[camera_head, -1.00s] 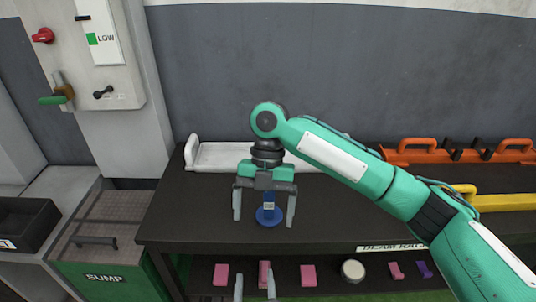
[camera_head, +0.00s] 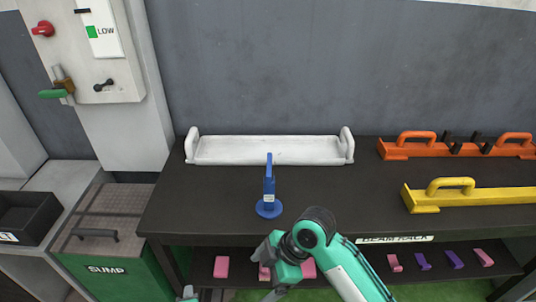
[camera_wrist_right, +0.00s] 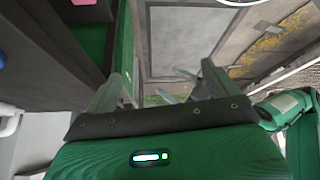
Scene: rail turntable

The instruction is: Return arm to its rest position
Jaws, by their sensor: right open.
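My right arm (camera_head: 352,272) comes in from the lower right of the head view, bent down in front of the table's front edge. Its gripper (camera_wrist_right: 160,92) shows in the right wrist view with its two fingers apart and nothing between them. In the head view the gripper points downward near the bottom edge, its fingers mostly cut off. A small part of my left gripper (camera_head: 189,293) shows at the bottom edge; its jaws cannot be judged. A blue upright handle with a round base (camera_head: 268,208) stands alone on the dark table (camera_head: 330,205), apart from both grippers.
A white tray (camera_head: 265,152) lies at the back of the table. An orange beam (camera_head: 395,150) and a yellow beam (camera_head: 425,198) lie at right. Pink and purple pieces sit on the shelf below. A green sump box (camera_head: 105,270) stands at left.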

